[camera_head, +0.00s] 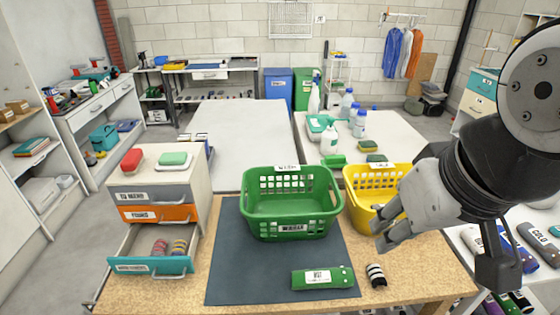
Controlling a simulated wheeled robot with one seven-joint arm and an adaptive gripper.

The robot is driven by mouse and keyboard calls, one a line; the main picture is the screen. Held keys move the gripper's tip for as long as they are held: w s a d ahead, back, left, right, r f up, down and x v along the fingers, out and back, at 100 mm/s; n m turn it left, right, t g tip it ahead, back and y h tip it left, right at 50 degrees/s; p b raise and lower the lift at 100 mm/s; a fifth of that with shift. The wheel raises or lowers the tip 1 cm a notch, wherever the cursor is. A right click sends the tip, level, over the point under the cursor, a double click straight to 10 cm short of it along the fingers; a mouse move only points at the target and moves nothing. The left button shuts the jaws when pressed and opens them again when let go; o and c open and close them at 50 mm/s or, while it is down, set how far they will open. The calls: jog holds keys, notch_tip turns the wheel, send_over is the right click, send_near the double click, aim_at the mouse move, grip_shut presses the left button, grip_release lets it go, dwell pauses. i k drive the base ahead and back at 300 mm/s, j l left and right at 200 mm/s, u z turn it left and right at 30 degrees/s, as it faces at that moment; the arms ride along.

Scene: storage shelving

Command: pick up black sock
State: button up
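A small rolled black item with white bands (376,275), which looks like the black sock, lies on the wooden table just right of the dark mat. My gripper (382,229) comes in from the right, above the table and in front of the yellow basket. Its fingers look apart, with nothing seen between them. The gripper is above and slightly right of the sock and not touching it. The sock is in full view.
A green basket (291,225) and a green labelled bundle (312,280) are on the dark mat (240,270). A yellow basket (362,212) stands behind the gripper. An open teal drawer (150,265) at left holds rolled items. The mat's left part is clear.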

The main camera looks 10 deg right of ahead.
aim_at(377, 278)
jog(key=z, duration=0.35)
jog(key=l+u, duration=0.15)
jog(key=l, duration=0.25)
jog(key=k+j+z, duration=0.1)
jog(key=j+z, duration=0.25)
jog(key=k+j+z, duration=0.1)
jog(key=j+z, duration=0.25)
jog(key=k+j+z, duration=0.2)
jog(key=z, duration=0.2)
jog(key=j, duration=0.05)
